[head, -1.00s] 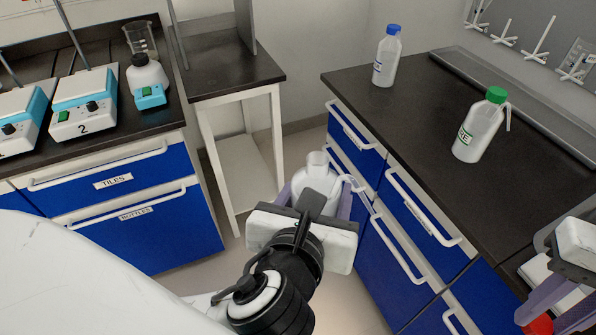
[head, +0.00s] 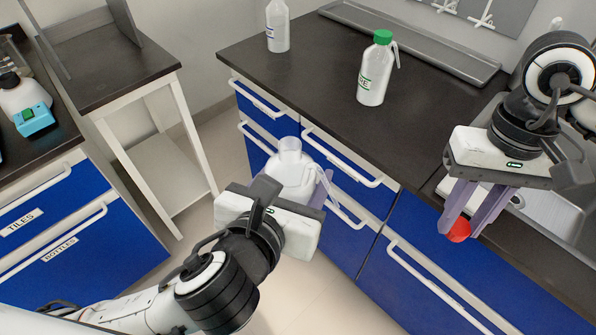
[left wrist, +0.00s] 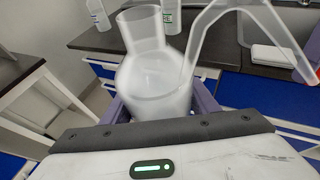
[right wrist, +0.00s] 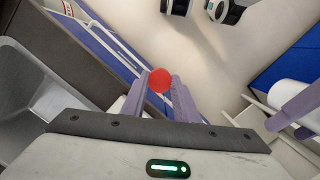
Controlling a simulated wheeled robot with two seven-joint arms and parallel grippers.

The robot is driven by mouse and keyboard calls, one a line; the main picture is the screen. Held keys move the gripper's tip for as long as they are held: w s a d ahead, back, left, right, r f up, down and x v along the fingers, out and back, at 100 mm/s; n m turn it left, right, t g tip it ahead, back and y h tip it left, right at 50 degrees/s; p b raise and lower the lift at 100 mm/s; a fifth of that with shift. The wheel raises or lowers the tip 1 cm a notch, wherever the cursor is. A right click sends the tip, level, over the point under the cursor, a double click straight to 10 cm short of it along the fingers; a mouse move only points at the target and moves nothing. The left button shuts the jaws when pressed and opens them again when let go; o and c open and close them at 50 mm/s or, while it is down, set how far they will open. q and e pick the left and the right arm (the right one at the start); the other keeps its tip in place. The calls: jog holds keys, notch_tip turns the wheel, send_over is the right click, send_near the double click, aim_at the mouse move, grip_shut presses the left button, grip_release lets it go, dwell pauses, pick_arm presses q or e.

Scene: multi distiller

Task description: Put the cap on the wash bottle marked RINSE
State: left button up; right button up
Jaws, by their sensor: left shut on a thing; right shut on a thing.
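An uncapped white wash bottle (head: 291,172) with an open neck and a side spout is held upright by my left gripper (head: 292,196), in front of the blue drawers. It fills the middle of the left wrist view (left wrist: 158,75); no label shows on it. My right gripper (head: 477,222) is shut on a red cap (head: 459,231), to the right of the bottle and apart from it. The red cap also shows between the fingertips in the right wrist view (right wrist: 161,80).
A green-capped bottle (head: 375,75) with a partly readable label stands on the right black counter (head: 330,62); another bottle (head: 278,28) stands farther back. A sink (head: 545,212) lies by my right arm. A small side table (head: 120,65) stands at left. Open floor lies between.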

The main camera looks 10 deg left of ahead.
jog(key=w+a+r+m, duration=0.2)
jog(key=w+a+r, duration=0.1)
jog(key=a+r, duration=0.25)
jog(key=m+y, duration=0.1)
jog(key=m, duration=0.5)
send_near(287, 146)
jog(key=shift+s+d+f, duration=0.15)
jog(key=shift+s+f, duration=0.15)
jog(key=shift+f, duration=0.05)
jog(key=shift+s+a+r+m, duration=0.25)
jog(key=shift+a+r+m, duration=0.1)
jog(key=shift+a+m, duration=0.1)
jog(key=shift+t, duration=0.3)
jog(key=shift+f, duration=0.15)
jog(key=shift+f, duration=1.9)
jog(key=shift+f, duration=0.9)
